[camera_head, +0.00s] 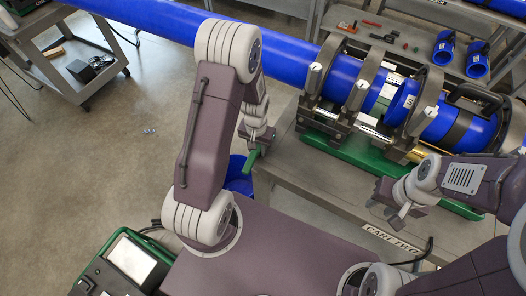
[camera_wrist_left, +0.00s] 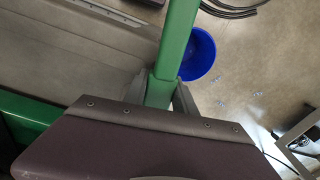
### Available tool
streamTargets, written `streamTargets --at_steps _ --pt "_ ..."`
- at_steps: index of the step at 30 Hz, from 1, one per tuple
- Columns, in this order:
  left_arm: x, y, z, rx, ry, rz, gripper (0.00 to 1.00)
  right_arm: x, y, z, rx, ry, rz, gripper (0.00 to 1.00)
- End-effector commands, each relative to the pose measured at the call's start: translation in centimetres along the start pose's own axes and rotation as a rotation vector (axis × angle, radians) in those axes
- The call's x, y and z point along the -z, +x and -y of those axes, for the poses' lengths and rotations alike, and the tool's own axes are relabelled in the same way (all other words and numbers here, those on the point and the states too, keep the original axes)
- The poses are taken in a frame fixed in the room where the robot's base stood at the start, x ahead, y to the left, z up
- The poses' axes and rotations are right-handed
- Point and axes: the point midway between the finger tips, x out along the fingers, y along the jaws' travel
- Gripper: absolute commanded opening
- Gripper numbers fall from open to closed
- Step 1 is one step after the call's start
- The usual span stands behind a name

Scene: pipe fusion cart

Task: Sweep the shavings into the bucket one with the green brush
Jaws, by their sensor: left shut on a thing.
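My left gripper (camera_head: 256,146) is shut on the green brush (camera_head: 252,161), at the left edge of the cart. In the left wrist view the brush's long green handle (camera_wrist_left: 178,45) runs up from between the fingers; its bristles are not visible. The blue bucket (camera_head: 238,177) stands below and beside the cart, partly hidden by my left arm; it also shows in the left wrist view (camera_wrist_left: 202,58), right of the handle. Small pale bits that look like shavings (camera_head: 150,131) lie on the floor. My right gripper (camera_head: 384,204) is empty above the cart's front edge; its finger gap is unclear.
The cart (camera_head: 318,183), labelled CART TWO, carries a fusion machine (camera_head: 350,85) clamping a long blue pipe (camera_head: 270,52). A grey side cart (camera_head: 60,60) stands at the upper left. A green-framed box (camera_head: 132,258) is at the lower left. The floor between them is mostly clear.

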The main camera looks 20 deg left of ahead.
Motion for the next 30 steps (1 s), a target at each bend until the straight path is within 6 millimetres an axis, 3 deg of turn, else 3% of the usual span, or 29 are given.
streamTargets --at_steps 3,18,30 --pt "0.2 -0.5 0.8 0.0 -0.001 -0.001 0.0 0.0 -0.4 0.0 0.0 0.0 0.0 0.36" --pt "0.0 -4.8 -0.4 0.0 0.002 0.0 0.0 0.4 -4.2 0.1 0.0 0.0 0.0 0.36" --pt "-0.1 -5.7 -0.7 0.0 0.001 0.0 0.0 0.5 -5.0 0.1 0.0 0.0 0.0 0.36"
